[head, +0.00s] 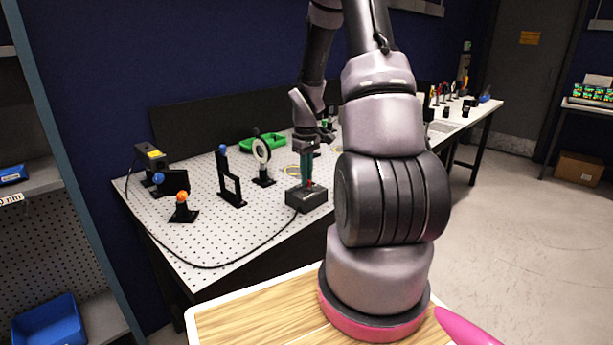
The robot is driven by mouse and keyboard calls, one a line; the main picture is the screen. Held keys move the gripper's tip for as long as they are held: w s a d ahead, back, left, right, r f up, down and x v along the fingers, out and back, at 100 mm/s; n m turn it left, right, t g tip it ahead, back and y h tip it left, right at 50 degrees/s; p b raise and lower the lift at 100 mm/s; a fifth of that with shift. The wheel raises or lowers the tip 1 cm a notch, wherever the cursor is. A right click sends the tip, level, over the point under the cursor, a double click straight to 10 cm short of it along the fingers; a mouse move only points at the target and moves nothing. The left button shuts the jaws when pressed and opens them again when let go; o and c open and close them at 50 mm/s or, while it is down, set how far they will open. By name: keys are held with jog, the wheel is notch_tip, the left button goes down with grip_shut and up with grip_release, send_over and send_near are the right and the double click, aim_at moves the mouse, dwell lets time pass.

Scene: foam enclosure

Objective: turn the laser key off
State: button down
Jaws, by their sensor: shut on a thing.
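A dark box (305,199) sits near the front edge of the perforated white table, with a black cable running from it. A small red piece (309,184), which looks like the laser key, stands on top of the box. My gripper (308,183) points straight down over the box, with its fingers shut on the red piece. The fingers hide most of the key, so I cannot tell which way it is turned.
Left of the box stand a round white-ringed mount (262,152), a black frame mount (231,182), an orange-topped mount (182,204) and a yellow-labelled dark unit (151,156). A green tray (262,143) lies behind. The table's front left (215,250) is mostly clear.

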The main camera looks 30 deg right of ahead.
jog(key=c, duration=0.9)
grip_release()
jog(key=shift+c, duration=0.2)
notch_tip(320, 180, up, 11)
jog(key=shift+f, duration=0.1)
